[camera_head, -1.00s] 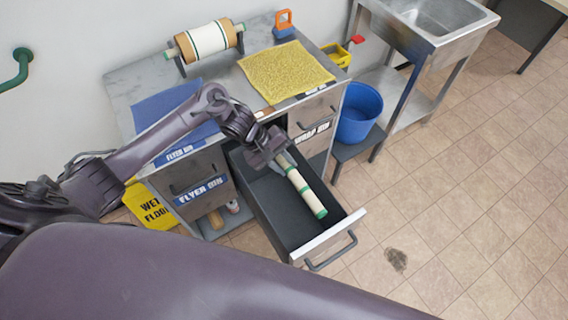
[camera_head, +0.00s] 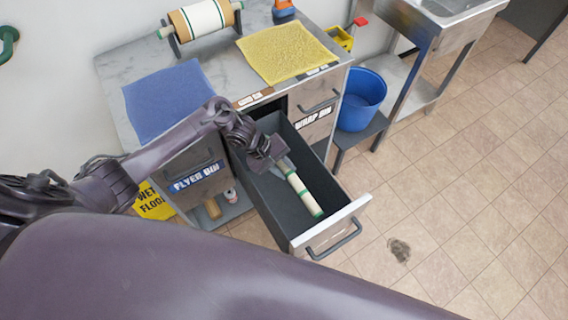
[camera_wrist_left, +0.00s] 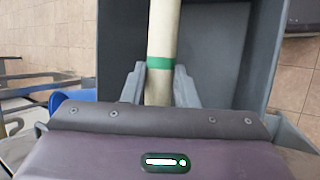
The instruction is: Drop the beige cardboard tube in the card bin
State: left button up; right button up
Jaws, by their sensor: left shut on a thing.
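The beige cardboard tube (camera_head: 301,189) has green bands and is held by my left gripper (camera_head: 283,166). The gripper is shut around the tube near one end. The tube slants along the inside of the open dark drawer (camera_head: 256,196), its free end toward the drawer's front. In the left wrist view the tube (camera_wrist_left: 163,28) runs away from between the two fingers (camera_wrist_left: 160,72), above the drawer floor (camera_wrist_left: 219,62). I cannot tell whether it touches the floor. The drawer's own label is not readable; it sits between the flyer bin and the wrap bin. My right gripper is out of view.
The flyer bin (camera_head: 194,180) is left of the drawer and the wrap bin (camera_head: 314,112) right. A blue cloth (camera_head: 166,100), a yellow cloth (camera_head: 288,57) and a paper roll (camera_head: 203,17) are on the counter. A blue bucket (camera_head: 361,101) stands to the right.

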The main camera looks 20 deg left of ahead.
pick_arm(q)
jog(key=shift+f+b, duration=1.15)
jog(key=shift+f, duration=1.4)
jog(key=o, duration=1.1)
jog(key=v, duration=0.7)
jog(key=shift+a+r+p, duration=0.25)
jog(key=shift+r+p, duration=0.05)
jog(key=shift+p, duration=0.05)
